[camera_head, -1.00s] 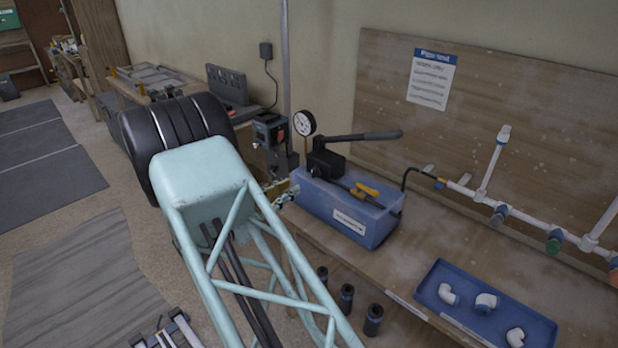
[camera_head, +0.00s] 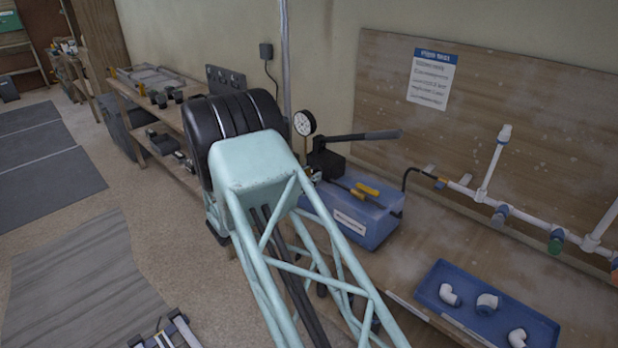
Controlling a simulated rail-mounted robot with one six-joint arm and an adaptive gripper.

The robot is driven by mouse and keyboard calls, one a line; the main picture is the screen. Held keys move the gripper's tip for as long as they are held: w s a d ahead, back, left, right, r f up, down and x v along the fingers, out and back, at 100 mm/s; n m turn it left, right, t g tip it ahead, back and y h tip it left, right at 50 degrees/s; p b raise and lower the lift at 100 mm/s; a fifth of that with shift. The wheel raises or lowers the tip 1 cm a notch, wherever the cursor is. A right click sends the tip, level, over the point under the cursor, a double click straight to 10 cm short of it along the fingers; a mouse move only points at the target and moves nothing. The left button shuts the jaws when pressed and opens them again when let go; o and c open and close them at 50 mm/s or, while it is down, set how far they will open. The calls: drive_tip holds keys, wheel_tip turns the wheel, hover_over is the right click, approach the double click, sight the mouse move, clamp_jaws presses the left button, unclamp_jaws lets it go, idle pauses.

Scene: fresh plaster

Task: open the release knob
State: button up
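The hand test pump has a blue tank (camera_head: 350,215) with a white label and stands at the left end of the wooden bench. Its black lever (camera_head: 365,135) points right, and a round white gauge (camera_head: 304,122) rises at its left. A yellow-handled tool (camera_head: 367,189) lies on the tank top. I cannot make out the release knob; my arm covers the tank's left side. My gripper is hidden behind my own arm, so its fingers and its distance from the pump do not show.
A blue tray (camera_head: 470,309) with white elbow fittings lies on the bench at right. White pipework (camera_head: 525,218) with coloured valves runs along the back board (camera_head: 520,120). A black hose joins the pump to it.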

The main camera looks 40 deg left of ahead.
clamp_jaws()
drive_tip(key=shift+n+p, duration=0.3)
drive_tip(key=shift+n, duration=0.2)
drive_tip(key=n+p, duration=0.2)
drive_tip(key=n, duration=0.2)
drive_tip(key=shift+n, duration=0.3)
drive_tip(key=shift+n+p, duration=1.3)
drive_tip(key=shift+n, duration=1.2)
unclamp_jaws()
